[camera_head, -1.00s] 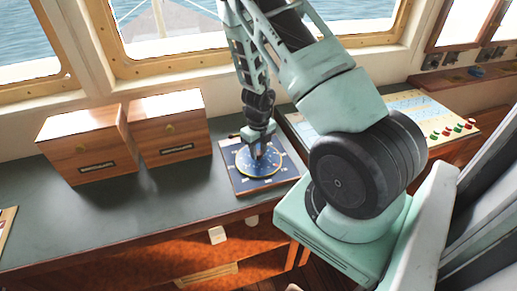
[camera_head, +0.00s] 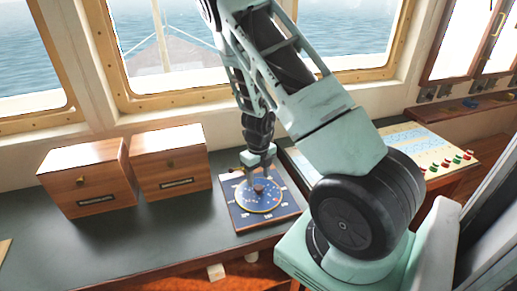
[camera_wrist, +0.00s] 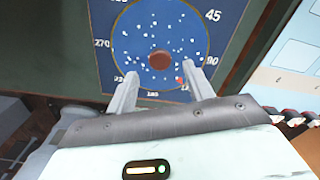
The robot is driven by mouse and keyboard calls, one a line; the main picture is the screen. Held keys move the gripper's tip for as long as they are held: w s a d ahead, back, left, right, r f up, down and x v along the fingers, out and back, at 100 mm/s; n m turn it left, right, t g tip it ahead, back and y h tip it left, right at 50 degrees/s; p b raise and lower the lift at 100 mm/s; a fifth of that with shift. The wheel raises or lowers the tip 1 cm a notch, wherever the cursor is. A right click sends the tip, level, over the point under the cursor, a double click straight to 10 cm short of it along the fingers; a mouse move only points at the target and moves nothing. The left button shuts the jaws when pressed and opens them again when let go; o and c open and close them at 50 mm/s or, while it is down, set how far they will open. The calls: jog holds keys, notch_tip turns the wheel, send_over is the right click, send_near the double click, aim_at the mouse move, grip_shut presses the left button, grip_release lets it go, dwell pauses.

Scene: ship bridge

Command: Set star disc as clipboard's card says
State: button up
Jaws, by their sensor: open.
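The star disc (camera_head: 262,199) is a round blue disc with white star dots and a brown centre knob (camera_head: 258,188). It lies on a square blue board (camera_head: 238,213) with numbers around it. In the wrist view the disc (camera_wrist: 160,30) has a red mark (camera_wrist: 179,80) at its lower right, between the 90 and the bottom numbers. My gripper (camera_wrist: 159,70) is open, its fingers apart on either side below the knob, holding nothing. In the head view my gripper (camera_head: 260,170) is just above and behind the knob. No readable clipboard card shows; a tan edge (camera_head: 4,249) is cut off at the left.
Two wooden drawer boxes (camera_head: 84,178) (camera_head: 170,161) stand on the dark counter (camera_head: 125,235) left of the board. Windows are behind. The counter before the boxes is clear.

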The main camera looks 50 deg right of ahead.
aim_at(257, 188)
notch_tip(257, 188, up, 13)
jog(key=shift+p, duration=0.4)
jog(key=shift+r, duration=0.1)
jog(key=s+a+n+g+y+b, duration=0.1)
jog(key=s+a+n+b, duration=0.15)
jog(key=a+n, duration=1)
jog(key=s+a+n+y+b, duration=0.15)
jog(key=a+n+b, duration=0.25)
jog(key=a+n, duration=0.85)
jog(key=s+a+n+t+h+b, duration=0.1)
jog(key=s+a+n+b, duration=0.3)
jog(key=s+a+n, duration=0.8)
jog(key=s+n+h, duration=0.1)
jog(key=n, duration=0.7)
jog(key=shift+s+a+f+n+b, duration=0.2)
jog(key=shift+s+n+b, duration=0.1)
jog(key=shift+s, duration=0.05)
